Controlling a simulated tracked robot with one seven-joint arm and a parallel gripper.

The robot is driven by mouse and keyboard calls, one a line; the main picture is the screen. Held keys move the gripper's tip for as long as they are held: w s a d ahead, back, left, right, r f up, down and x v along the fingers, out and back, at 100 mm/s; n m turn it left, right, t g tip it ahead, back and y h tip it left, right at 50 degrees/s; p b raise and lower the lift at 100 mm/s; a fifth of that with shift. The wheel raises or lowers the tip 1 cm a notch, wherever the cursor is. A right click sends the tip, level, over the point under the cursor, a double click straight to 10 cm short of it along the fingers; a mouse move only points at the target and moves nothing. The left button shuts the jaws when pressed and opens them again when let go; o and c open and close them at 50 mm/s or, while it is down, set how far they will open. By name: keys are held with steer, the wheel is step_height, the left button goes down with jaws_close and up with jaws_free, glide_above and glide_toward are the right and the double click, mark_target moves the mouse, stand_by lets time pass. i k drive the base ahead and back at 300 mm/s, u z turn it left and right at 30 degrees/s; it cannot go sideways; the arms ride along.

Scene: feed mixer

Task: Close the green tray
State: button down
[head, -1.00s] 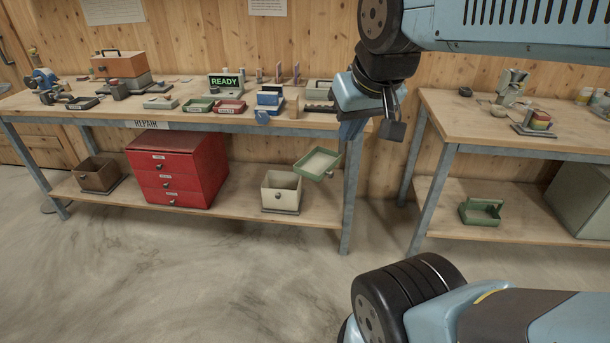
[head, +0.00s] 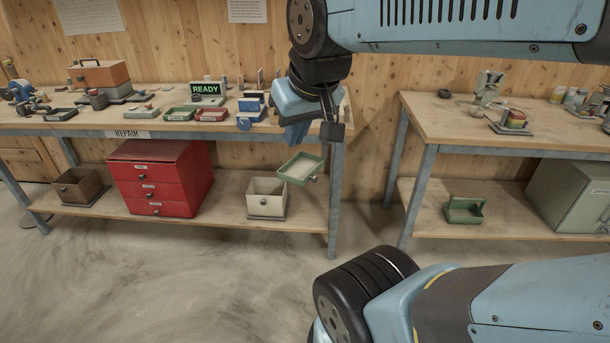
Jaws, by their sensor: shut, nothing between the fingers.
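A shallow green tray (head: 300,168) with a pale inside and a dark round knob at its right shows at the right end of the lower shelf of the left bench. It sits tilted, above and right of a cream box (head: 266,197); what supports it I cannot tell. My gripper (head: 333,131) is shut and empty. In the picture it hangs above and right of the tilted tray, in front of the bench's right end, apart from the tray. Another small green tray (head: 180,115) lies on the benchtop, and a green open carrier (head: 464,210) stands on the right bench's shelf.
A red drawer chest (head: 160,178) and a brown box (head: 78,186) stand on the left lower shelf. The bench's right leg (head: 335,200) is close to the tilted tray. A grey-green cabinet (head: 570,195) stands at right. The floor in front is clear.

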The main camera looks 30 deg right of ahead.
mark_target(303, 166)
steer(key=i, duration=0.95)
steer(key=z, duration=0.05)
